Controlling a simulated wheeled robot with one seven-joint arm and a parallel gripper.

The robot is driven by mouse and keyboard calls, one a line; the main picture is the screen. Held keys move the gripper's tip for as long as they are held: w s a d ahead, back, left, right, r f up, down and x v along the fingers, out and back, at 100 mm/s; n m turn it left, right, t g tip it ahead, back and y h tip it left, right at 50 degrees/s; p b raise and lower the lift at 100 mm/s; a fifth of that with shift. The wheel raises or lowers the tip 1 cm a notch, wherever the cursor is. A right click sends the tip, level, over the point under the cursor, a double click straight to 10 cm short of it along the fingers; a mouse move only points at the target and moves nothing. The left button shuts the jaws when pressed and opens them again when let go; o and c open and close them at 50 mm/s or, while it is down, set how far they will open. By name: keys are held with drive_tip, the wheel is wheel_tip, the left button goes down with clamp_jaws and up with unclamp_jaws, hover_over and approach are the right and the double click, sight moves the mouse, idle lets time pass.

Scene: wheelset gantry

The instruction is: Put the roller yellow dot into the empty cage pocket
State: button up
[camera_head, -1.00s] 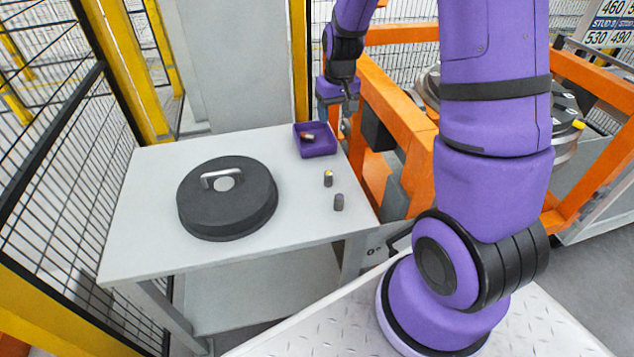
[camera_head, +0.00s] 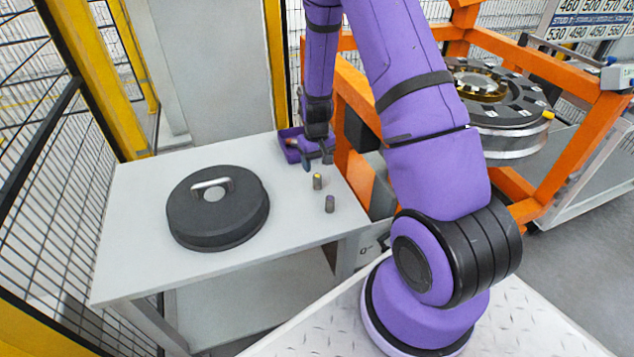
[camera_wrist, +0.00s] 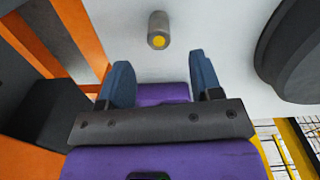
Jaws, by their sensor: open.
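The roller with the yellow dot (camera_head: 317,181) stands upright on the table, a small dark grey cylinder with a yellow top. It also shows in the wrist view (camera_wrist: 158,30), beyond the fingertips. My gripper (camera_head: 317,162) is open and empty, above the table between the purple bin and this roller; its blue fingers (camera_wrist: 163,82) stand apart in the wrist view.
A purple bin (camera_head: 290,150) sits at the table's back right, partly behind my gripper. A large black round cover with a handle (camera_head: 218,222) lies on the white table (camera_head: 130,235). Orange gantry beams (camera_head: 350,95) rise right of the table. Mesh fencing stands left.

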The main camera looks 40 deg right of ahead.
sight(317, 176)
drive_tip(key=shift+s+f, duration=0.2)
drive_tip(key=shift+f, duration=2.4)
clamp_jaws()
